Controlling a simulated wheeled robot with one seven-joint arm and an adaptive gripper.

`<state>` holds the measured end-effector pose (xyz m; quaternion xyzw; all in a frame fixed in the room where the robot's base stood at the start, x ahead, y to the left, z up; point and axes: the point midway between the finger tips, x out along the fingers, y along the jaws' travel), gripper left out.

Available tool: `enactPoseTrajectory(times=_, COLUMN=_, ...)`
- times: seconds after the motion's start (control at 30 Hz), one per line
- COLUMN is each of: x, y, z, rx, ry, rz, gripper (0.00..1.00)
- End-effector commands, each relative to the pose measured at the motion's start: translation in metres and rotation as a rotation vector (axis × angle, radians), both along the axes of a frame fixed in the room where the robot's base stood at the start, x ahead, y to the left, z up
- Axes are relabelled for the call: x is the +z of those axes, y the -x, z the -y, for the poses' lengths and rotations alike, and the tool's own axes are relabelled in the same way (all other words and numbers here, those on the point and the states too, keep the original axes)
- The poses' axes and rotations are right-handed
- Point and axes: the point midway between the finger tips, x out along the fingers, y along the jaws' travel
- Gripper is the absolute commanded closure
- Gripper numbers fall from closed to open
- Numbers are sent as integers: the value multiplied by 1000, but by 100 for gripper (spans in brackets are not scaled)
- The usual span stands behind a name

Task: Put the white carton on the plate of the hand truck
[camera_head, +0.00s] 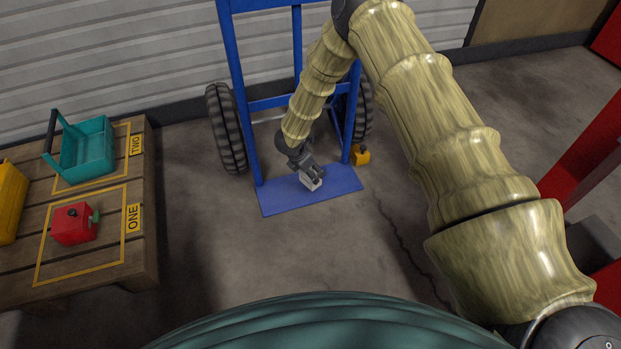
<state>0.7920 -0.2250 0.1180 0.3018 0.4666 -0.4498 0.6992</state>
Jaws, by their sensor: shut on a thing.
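The blue hand truck (241,100) stands upright against the shutter wall, with its flat blue plate (284,198) low at the front. The small white carton (315,185) is in my gripper (309,177), over the middle-right part of the plate. My gripper is shut on the carton and points downward. I cannot tell whether the carton touches the plate or hangs just above it. My gripper hides the carton's upper side.
A wooden pallet table (138,245) at left bears a teal tote (85,155), a red can (72,225) and a yellow case (10,200). A small yellow object (360,155) lies beside the truck's right wheel. Red posts (590,150) stand at right. The floor before the plate is clear.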

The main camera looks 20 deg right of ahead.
Motion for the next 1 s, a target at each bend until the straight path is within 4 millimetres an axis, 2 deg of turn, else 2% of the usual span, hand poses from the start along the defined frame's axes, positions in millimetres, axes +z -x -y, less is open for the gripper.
enactPoseTrajectory(times=0.03, x=-11, y=2, z=-1, rx=1, ry=1, rz=-2, gripper=61)
enactPoseTrajectory(times=0.23, x=-34, y=1, z=0, rx=3, ry=0, rz=-1, gripper=61)
enactPoseTrajectory(times=0.7, x=-38, y=2, z=-1, rx=2, ry=0, rz=-1, gripper=61)
enactPoseTrajectory(times=0.73, x=-38, y=2, z=-1, rx=2, ry=0, rz=-1, gripper=32)
enactPoseTrajectory(times=0.8, x=-38, y=2, z=-1, rx=2, ry=0, rz=-1, gripper=19)
enactPoseTrajectory(times=0.87, x=-38, y=2, z=-1, rx=1, ry=1, rz=-2, gripper=12)
enactPoseTrajectory(times=1.0, x=-38, y=2, z=-1, rx=1, ry=1, rz=-2, gripper=12)
